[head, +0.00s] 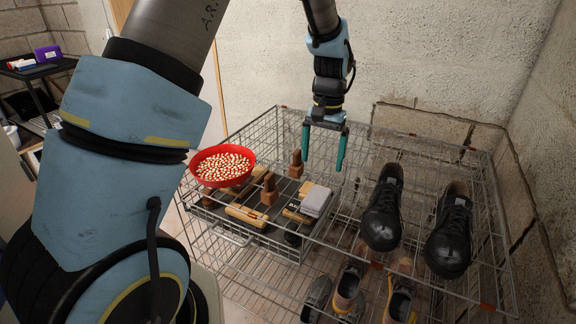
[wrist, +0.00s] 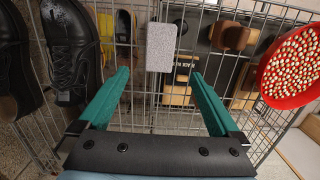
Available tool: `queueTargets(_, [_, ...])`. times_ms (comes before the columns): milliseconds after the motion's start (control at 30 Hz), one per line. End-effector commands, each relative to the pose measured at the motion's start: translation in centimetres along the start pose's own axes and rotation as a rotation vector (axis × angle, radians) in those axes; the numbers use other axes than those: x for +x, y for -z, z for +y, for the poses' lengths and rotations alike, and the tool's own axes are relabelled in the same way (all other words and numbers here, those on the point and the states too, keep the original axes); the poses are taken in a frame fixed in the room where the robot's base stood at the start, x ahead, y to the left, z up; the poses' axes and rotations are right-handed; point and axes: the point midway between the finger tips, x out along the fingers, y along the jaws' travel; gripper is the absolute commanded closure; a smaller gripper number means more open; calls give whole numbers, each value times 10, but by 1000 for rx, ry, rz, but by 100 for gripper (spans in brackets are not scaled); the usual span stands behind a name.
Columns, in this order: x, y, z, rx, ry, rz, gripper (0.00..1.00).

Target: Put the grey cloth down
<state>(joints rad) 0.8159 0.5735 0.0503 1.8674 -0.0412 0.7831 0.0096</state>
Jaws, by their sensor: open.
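The grey cloth (head: 316,201) is a small folded block with a pale, speckled surface. It lies at the right edge of the dark brush tray in the head view; I cannot tell whether it rests on the tray or on the wire. In the wrist view the cloth (wrist: 161,47) is whole and uncovered, just beyond the fingertips and centred between them. My gripper (head: 323,166) points down above the rack, with its teal fingers apart. In the wrist view my gripper (wrist: 160,75) is open, with nothing between its fingers.
Black shoes (head: 383,207) stand on the rack's right side, with more shoes (head: 347,288) below. A red bowl (head: 223,166) of white-and-red pieces is at the left. Wooden brushes (head: 247,215) lie near the cloth. The wire rack (head: 440,150) has bare mesh behind the shoes.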

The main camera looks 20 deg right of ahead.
Motion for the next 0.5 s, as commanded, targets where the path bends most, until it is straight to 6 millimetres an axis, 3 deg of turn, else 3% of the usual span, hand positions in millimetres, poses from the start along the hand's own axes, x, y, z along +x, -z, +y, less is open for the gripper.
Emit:
queueTargets(167, [-2, -3, -7, -15, -1, 3, 1])
queueTargets(267, [-11, -20, -37, -77, -8, 23, 1])
queueTargets(367, [-22, -56, -86, -190, -15, 59, 1])
queueTargets(500, [-33, -129, -148, -374, -15, 122, 1])
